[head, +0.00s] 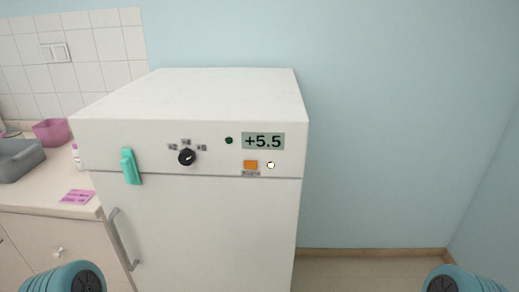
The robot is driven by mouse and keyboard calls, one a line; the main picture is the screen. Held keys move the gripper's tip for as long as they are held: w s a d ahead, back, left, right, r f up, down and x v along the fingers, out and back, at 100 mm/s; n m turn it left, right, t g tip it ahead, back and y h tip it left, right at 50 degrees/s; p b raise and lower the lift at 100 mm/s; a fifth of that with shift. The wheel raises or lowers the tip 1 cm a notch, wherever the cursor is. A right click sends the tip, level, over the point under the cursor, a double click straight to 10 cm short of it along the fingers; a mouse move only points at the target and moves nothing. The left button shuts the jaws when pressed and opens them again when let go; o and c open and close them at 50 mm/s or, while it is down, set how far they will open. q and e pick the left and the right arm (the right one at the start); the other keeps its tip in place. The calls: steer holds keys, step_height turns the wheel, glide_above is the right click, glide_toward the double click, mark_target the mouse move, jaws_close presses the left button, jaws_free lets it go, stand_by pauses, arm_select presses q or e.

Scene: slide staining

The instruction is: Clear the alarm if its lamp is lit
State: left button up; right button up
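A white fridge-like cabinet (215,225) stands in the middle of the head view. Its front panel carries a display (263,141) reading +5.5. Just right of the button is a small round lamp (270,165) that looks bright white, as if lit. A small dark green lamp (229,140) left of the display looks unlit. Teal parts of my two arms show at the bottom corners; neither gripper is in view.
A metal door handle (122,239) sticks out below. Left is a counter with a grey basin (18,160), pink tub (52,132) and pink card (77,197). Floor at right is clear.

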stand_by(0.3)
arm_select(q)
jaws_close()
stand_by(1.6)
